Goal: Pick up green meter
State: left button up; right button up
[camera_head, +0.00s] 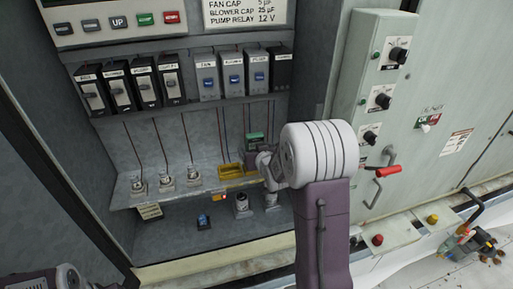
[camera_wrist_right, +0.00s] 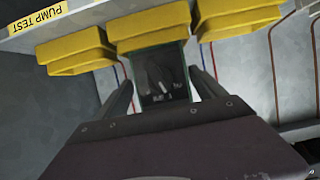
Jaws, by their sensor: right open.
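The green meter (camera_head: 255,139) shows in the head view as a small green box with a dark face, at the back of the shelf just left of my right arm. In the right wrist view the meter (camera_wrist_right: 163,78) has a dark front with green edges and lies between the fingers of my right gripper (camera_wrist_right: 162,92). That gripper is open, with a finger on each side of the meter and visible gaps. In the head view my right arm hides most of its gripper. Only part of my left arm shows at the bottom left corner.
Yellow bins (camera_wrist_right: 160,28) stand close to the meter. The metal shelf (camera_head: 125,190) carries several small fittings to the left. Rows of relays and breakers (camera_head: 130,88) with hanging wires are above. A grey switch panel (camera_head: 370,90) with a red-handled lever (camera_head: 387,170) is at right.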

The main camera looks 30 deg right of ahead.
jog(key=shift+w+d+f, duration=0.1)
jog(key=shift+w+f, duration=0.1)
jog(key=shift+w, duration=0.2)
jog(key=shift+w+a, duration=0.2)
jog(key=shift+a, duration=0.1)
jog(key=shift+s+a+r, duration=0.1)
jog(key=shift+s, duration=0.1)
jog(key=c, duration=0.9)
grip_shut()
notch_tip(320, 180, up, 10)
